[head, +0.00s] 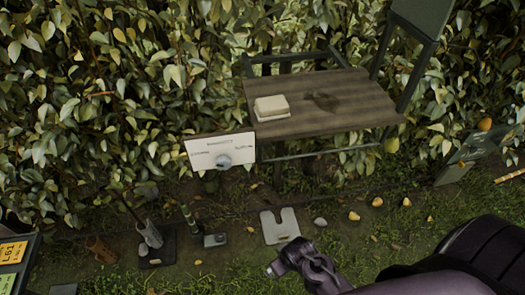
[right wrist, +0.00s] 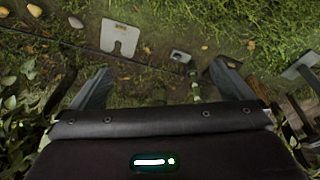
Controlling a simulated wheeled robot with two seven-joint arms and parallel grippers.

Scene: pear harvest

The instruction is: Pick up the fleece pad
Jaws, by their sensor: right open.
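A cream, thick, rounded block that looks like the fleece pad (head: 272,106) lies near the left end of a brown wooden shelf (head: 340,112) in front of the hedge. It is not seen in the right wrist view. My right gripper (head: 283,264) comes in from the lower right of the head view, below and apart from the shelf. In the right wrist view its two fingers (right wrist: 160,84) stand wide apart with nothing held between them. My left gripper is not in view.
A white panel with a round grey knob (head: 207,145) hangs at the shelf's left front. Below lie a notched grey plate (head: 281,231), a small grey block (head: 215,240) and several yellow pears (head: 354,215). Dense hedge (head: 150,70) backs everything. Open grass lies in front.

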